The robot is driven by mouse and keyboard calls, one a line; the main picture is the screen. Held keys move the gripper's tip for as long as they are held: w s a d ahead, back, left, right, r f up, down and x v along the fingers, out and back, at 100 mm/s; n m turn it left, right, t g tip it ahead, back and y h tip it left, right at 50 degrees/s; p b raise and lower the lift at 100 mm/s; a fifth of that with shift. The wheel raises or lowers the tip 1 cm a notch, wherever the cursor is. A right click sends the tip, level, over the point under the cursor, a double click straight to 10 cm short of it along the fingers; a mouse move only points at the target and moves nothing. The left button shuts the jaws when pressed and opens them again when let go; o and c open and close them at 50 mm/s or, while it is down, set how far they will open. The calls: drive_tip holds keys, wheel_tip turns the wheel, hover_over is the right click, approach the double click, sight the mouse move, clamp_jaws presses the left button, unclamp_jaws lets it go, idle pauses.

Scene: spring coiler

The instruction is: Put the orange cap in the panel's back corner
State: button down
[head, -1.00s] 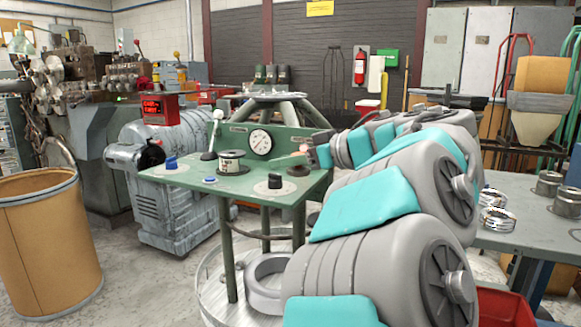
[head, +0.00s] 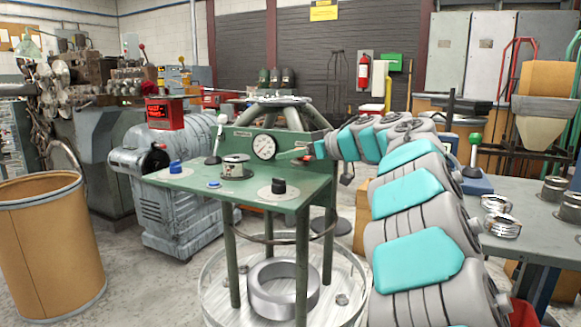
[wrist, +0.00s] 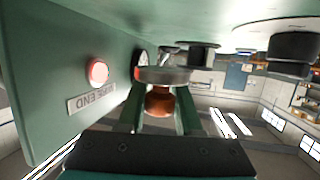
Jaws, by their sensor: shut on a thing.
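The green panel (head: 250,187) is a flat top on legs, with an upright green plate with a dial (head: 263,147) along its back edge. My gripper (head: 307,153) is at the right back of this top, in front of the upright plate. In the wrist view my gripper (wrist: 158,118) is shut on the orange cap (wrist: 158,102), held between its two green fingers. A grey disc (wrist: 163,75) lies just beyond the cap; I cannot tell whether they touch. The cap is not clear in the head view. The picture from the wrist is upside down.
A red button (wrist: 98,72) sits close beside my gripper on the upright plate. A spool (head: 236,166), a black knob (head: 279,187), a blue knob (head: 175,167) and a lever (head: 215,140) stand on the panel. A grey workbench (head: 535,235) is at right.

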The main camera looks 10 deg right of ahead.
sight(290, 175)
drive_tip(key=shift+w+d, duration=0.1)
drive_tip(key=shift+w, duration=0.55)
drive_tip(key=shift+w+f, duration=0.1)
drive_tip(key=shift+f, duration=0.2)
drive_tip(key=shift+f+b, duration=0.7)
drive_tip(key=shift+f, duration=0.8)
drive_tip(key=c, duration=0.6)
unclamp_jaws()
drive_tip(key=shift+f, duration=0.1)
drive_tip(key=v, duration=1.2)
drive_tip(key=shift+p, duration=0.45)
